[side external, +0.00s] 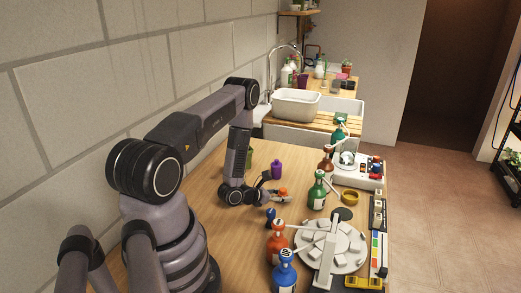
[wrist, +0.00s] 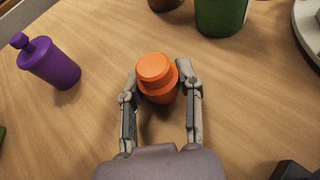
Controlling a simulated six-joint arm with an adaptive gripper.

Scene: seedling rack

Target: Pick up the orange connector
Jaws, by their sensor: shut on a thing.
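The orange connector (wrist: 156,78) is a short, stepped round piece with a narrower cap. In the wrist view it sits between the two fingers of my gripper (wrist: 160,88), which touch it from both sides. In the side view the orange connector (side external: 283,190) is small, at the tip of my gripper (side external: 275,197), low over the wooden table. I cannot tell whether the connector still touches the table. My gripper is shut on it.
A purple bottle (wrist: 50,62) stands to the left in the wrist view. A green bottle (side external: 317,191) stands right of my gripper. A round grey carousel (side external: 345,249), an orange bottle (side external: 277,243) and a blue bottle (side external: 285,273) stand nearer the camera. Bare wood surrounds the connector.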

